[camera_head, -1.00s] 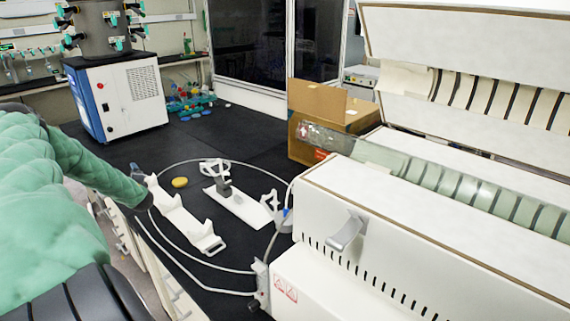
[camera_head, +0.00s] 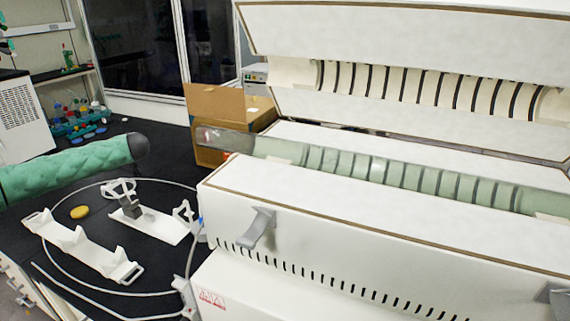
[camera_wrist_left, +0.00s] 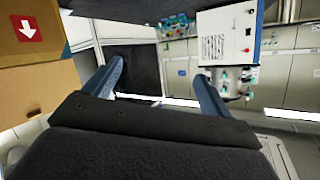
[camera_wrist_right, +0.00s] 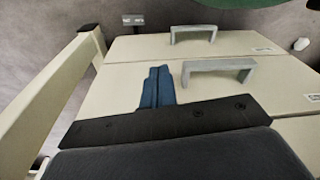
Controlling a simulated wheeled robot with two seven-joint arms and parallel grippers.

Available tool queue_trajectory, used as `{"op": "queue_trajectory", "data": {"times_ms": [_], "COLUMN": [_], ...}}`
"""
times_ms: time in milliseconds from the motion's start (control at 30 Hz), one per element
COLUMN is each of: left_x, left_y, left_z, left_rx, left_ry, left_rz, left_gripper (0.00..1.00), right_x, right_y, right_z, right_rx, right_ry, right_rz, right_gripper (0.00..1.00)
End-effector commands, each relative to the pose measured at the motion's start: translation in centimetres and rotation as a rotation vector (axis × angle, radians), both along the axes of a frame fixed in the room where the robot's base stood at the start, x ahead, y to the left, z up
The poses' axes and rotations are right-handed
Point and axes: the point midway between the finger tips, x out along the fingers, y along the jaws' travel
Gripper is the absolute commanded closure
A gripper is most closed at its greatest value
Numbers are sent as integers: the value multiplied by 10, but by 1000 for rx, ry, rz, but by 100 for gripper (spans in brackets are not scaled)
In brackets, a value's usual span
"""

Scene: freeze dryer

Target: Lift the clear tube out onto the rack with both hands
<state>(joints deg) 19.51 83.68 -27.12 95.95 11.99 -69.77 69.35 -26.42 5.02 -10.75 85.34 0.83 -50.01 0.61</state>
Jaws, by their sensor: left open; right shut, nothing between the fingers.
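The clear tube (camera_head: 340,165) lies in the trough of the open white furnace (camera_head: 350,215) in the head view. Its left end (camera_head: 222,140) sticks out past the furnace. The white rack (camera_head: 80,245) stands on the black bench left of the furnace, with a second white holder (camera_head: 150,217) beside it. My left gripper (camera_wrist_left: 160,85) is open and empty in the left wrist view, near a cardboard box. My right gripper (camera_wrist_right: 158,75) is shut with nothing between its fingers in the right wrist view, above a pale surface with grey handles. Neither gripper's fingers show in the head view.
The furnace lid (camera_head: 400,75) is raised behind the tube. A cardboard box (camera_head: 225,110) stands behind the tube's left end. A pale cable (camera_head: 52,262) loops around the racks, with a yellow disc (camera_head: 79,212) inside it.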

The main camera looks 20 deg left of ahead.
Motion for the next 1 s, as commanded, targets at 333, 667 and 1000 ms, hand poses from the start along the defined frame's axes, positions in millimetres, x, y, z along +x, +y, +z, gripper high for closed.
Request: {"op": "queue_trajectory", "data": {"times_ms": [333, 667, 1000], "left_x": [44, 34, -12], "left_y": [-77, -135, -205], "left_z": [145, 289, 377], "left_rx": [-293, -587, -945], "left_ry": [-459, -862, -1142], "left_rz": [-16, -51, -100], "left_gripper": [16, 16, 16], "right_x": [0, 0, 0], "right_y": [0, 0, 0], "right_z": [0, 0, 0], "right_rx": [0, 0, 0], "right_ry": [0, 0, 0], "right_rz": [0, 0, 0], "right_gripper": [100, 100, 100]}}
